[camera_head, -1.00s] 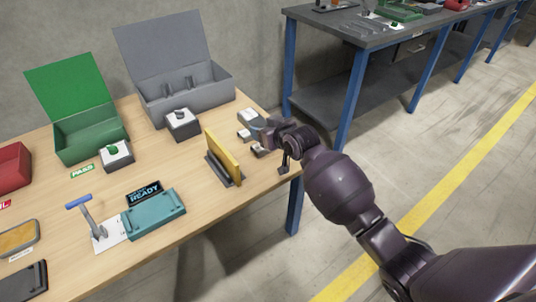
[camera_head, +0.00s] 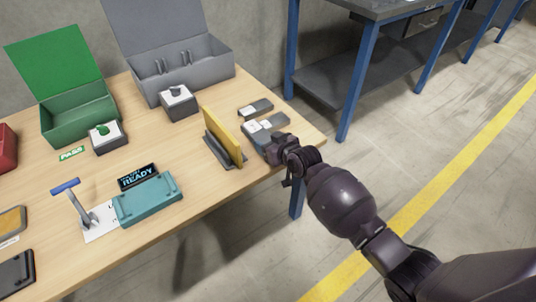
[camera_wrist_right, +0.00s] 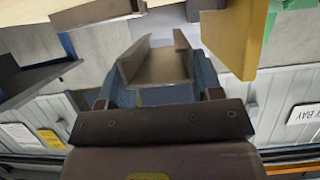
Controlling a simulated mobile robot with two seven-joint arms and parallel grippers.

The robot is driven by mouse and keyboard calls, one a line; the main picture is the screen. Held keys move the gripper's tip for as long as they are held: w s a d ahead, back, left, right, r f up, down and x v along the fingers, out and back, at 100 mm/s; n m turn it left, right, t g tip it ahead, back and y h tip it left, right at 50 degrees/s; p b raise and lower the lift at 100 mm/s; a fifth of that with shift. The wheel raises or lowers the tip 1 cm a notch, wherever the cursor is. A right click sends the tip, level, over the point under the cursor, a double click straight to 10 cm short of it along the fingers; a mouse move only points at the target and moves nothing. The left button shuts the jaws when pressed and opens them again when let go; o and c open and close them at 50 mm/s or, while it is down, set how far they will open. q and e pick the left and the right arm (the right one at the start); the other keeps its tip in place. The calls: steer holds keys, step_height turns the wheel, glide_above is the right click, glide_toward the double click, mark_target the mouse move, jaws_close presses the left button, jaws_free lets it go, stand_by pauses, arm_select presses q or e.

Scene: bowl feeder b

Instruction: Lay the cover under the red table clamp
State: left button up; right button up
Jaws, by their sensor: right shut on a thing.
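My right gripper (camera_head: 268,146) is at the right end of the wooden table, close to its edge. In the right wrist view it (camera_wrist_right: 160,92) is shut on a grey-brown channel-shaped piece (camera_wrist_right: 156,66), which may be the cover. This piece lies between the two bluish fingers; in the head view the hand mostly hides it. A table clamp (camera_head: 84,216) with a blue handle stands upright on a white plate at the front left, beside a teal block (camera_head: 147,200). I see no red clamp. My left gripper is not in view.
A yellow panel (camera_head: 223,135) stands in a dark slotted holder just left of my gripper. Small grey pieces (camera_head: 256,108) lie behind it. Open green (camera_head: 78,120) and grey (camera_head: 208,83) boxes stand at the back. Bare tabletop (camera_head: 183,157) lies between the teal block and yellow panel.

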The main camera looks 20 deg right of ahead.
step_height(320, 180, down, 5)
steer(key=shift+s+r+b, duration=0.1)
steer(key=shift+b, duration=0.75)
steer(key=shift+f, duration=0.45)
steer(key=shift+r, duration=0.2)
steer(key=shift+f, duration=0.15)
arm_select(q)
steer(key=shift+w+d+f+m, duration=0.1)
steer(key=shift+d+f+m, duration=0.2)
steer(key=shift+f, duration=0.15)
arm_select(e)
steer(key=o, duration=1.1)
